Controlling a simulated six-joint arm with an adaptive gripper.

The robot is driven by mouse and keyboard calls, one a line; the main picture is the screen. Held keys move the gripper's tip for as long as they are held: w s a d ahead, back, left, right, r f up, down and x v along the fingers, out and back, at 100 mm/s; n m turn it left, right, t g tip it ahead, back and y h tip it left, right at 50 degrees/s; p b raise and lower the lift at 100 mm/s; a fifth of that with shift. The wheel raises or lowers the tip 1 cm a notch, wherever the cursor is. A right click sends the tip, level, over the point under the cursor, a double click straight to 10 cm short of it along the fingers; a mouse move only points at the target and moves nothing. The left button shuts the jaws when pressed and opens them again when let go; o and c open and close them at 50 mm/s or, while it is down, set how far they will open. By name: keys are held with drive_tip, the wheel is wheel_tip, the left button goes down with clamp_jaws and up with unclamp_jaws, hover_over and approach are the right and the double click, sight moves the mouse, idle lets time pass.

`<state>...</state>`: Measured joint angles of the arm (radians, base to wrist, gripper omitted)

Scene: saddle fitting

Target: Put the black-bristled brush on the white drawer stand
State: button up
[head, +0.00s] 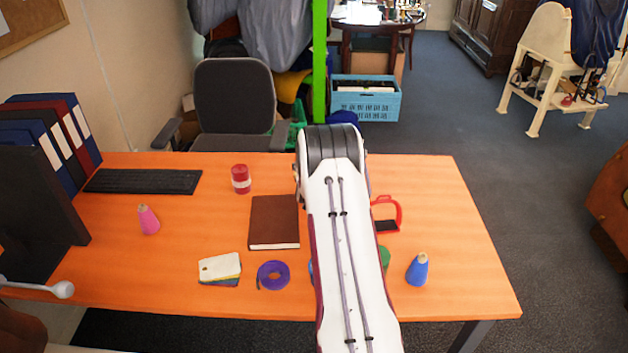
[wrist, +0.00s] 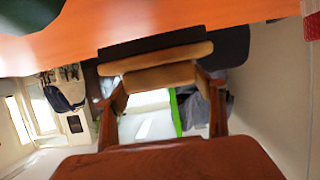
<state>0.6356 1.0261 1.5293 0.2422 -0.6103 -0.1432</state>
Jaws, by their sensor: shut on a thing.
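In the wrist view, a brush (wrist: 158,52) with a brown wooden body and a dark bristle strip is held between the two reddish-brown fingers of my gripper (wrist: 162,77). Its dark side faces the orange desk, which lies along the top of that view. The brush looks clear of the desk, but the gap is hard to judge. In the head view, my white arm hides the gripper and the brush. I cannot make out a white drawer stand for certain in either view.
The orange desk (head: 450,285) holds a brown book (head: 274,222), purple roll (head: 273,275), cards (head: 220,267), red-and-white tin (head: 241,179), pink cone (head: 148,219), blue cone (head: 418,270), red stirrup (head: 397,212) and keyboard (head: 143,181). Binders stand left. A green post (head: 320,60) rises behind.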

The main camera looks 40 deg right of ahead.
drive_tip(key=shift+f, duration=0.75)
drive_tip(key=shift+f, duration=1.85)
drive_tip(key=shift+f, duration=0.15)
drive_tip(key=o, duration=1.2)
drive_tip(key=shift+s+a+r, duration=0.25)
drive_tip(key=shift+v, duration=5.6)
